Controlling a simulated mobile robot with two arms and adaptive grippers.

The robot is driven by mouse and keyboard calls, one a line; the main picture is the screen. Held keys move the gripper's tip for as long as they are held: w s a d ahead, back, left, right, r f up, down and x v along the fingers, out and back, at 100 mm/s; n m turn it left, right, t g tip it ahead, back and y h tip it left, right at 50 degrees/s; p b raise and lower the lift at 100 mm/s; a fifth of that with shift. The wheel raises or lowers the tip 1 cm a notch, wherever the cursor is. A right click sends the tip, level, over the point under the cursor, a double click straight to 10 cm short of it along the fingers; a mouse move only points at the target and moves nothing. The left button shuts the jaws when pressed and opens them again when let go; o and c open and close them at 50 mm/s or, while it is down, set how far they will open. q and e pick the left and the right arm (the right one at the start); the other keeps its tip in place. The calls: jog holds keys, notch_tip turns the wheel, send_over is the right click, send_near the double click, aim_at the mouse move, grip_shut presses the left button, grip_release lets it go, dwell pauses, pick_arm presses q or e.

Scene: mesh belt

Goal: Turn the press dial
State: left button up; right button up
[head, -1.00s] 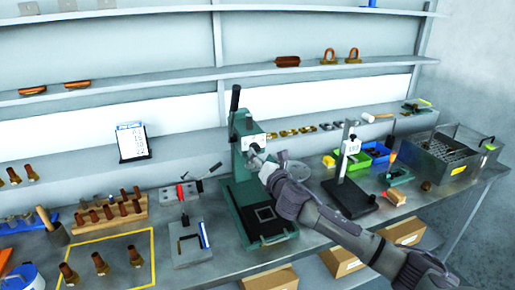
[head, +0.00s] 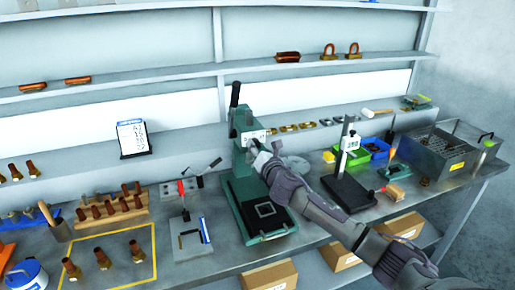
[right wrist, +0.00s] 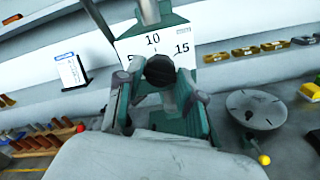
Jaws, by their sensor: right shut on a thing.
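The press (head: 264,222) is a green machine with a flat base and a dark lever at its top left. Its white scale plate (right wrist: 133,47) shows 10 at the top and 15 at the right; the left number is partly covered. The dark round press dial (right wrist: 160,71) sits below the 10. My right gripper (head: 259,152) reaches in from the right, its fingers shut on the dial from both sides, as the right wrist view (right wrist: 158,82) shows. In the head view the gripper hides the dial. My left gripper is not in view.
A grey round disc (right wrist: 256,109) stands right of the press. A black-based stand (head: 349,192) is right of my arm, near green and blue bins. A small lever fixture (head: 191,238) and a wooden peg rack (head: 111,211) lie to the left.

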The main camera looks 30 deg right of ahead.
jog(key=shift+m, duration=0.3)
jog(key=m, duration=2.3)
dwell(0.5)
jog(key=o, duration=1.2)
jog(key=shift+c, duration=0.2)
jog(key=v, duration=1.2)
